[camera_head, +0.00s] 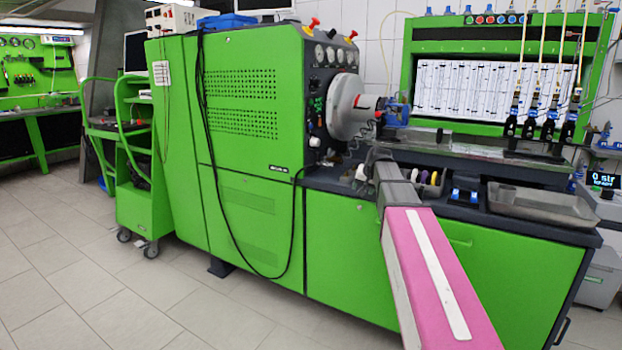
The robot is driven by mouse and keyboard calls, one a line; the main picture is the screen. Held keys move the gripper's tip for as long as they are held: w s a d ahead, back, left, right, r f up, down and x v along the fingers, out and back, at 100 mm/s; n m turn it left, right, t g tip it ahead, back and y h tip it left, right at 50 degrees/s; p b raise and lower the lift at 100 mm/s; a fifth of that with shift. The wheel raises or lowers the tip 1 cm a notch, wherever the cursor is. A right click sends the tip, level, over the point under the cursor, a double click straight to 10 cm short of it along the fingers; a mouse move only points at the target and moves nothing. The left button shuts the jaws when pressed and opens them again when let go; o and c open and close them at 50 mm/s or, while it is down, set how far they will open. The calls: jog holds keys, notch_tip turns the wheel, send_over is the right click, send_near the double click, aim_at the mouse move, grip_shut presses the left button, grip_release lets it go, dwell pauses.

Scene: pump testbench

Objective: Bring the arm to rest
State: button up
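My arm, with a pink and white link, reaches from the bottom right up to the green pump test bench (240,110). My gripper (374,155) is at the far end of the arm, small and dark over the bench's worktop, below the round grey drive housing (347,108). Its fingers are too small and too hidden by the arm to tell whether they are open or shut, or whether they hold or touch anything.
A metal tray (545,207) and a blue item (466,196) are on the worktop right of the arm. A black cable (222,215) hangs down the bench front. A green trolley (140,210) stands at left. The tiled floor (70,270) is clear at lower left.

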jog(key=s+a+f+n+g+h, duration=0.1)
jog(key=s+f+g, duration=0.5)
jog(key=s+f, duration=2.3)
jog(key=shift+s+a+f+n+h, duration=0.2)
jog(key=shift+s+f+n+h, duration=0.2)
jog(key=shift+s+n+h, duration=0.5)
jog(key=shift+s+y, duration=0.2)
jog(key=shift+y, duration=0.1)
